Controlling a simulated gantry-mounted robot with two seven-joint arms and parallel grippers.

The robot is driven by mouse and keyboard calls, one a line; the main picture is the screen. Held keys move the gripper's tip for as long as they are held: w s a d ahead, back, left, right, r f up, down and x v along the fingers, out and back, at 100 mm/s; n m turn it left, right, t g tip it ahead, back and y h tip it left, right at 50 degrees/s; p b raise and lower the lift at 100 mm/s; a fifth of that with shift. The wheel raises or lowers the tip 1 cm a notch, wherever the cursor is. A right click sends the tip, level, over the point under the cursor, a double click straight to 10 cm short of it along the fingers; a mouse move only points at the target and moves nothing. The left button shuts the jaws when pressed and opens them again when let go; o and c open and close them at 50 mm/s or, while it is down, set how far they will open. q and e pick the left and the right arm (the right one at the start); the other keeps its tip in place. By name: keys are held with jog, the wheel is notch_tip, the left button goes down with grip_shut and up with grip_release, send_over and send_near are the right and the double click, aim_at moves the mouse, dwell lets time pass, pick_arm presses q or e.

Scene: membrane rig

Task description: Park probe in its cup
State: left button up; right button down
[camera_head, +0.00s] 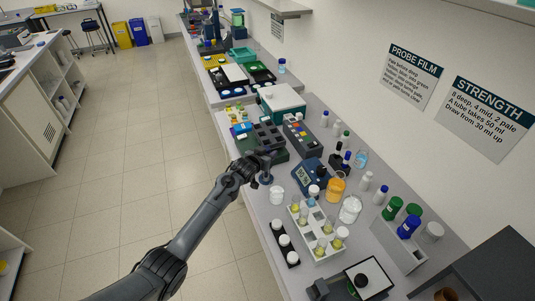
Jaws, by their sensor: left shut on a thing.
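My left gripper (264,167) is over the near-left edge of the bench, shut on a small dark thing that I take to be the probe; the fingers hide most of it. A white cup-like jar (277,195) stands on the bench just in front of the gripper, a little apart from it in the picture. I cannot tell whether it is the probe's cup. A blue meter (310,174) with a pale display stands to the right of the gripper. My right gripper is not in view.
A dark block with square wells (268,136) lies just behind the gripper. A white tube rack (317,233) and a dark strip with white-capped jars (285,243) stand nearer. Bottles, an orange-filled beaker (335,188) and a clear beaker (350,209) crowd the right side.

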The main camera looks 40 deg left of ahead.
pick_arm(q)
jog(key=shift+f, duration=0.3)
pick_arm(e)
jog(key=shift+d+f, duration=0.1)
pick_arm(q)
jog(key=o, duration=1)
jog(key=shift+v, duration=0.85)
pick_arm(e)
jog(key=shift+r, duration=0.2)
pick_arm(q)
jog(key=p+v, duration=0.1)
jog(key=v, duration=0.8)
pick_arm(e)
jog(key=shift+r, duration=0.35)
pick_arm(q)
jog(key=shift+s, duration=0.1)
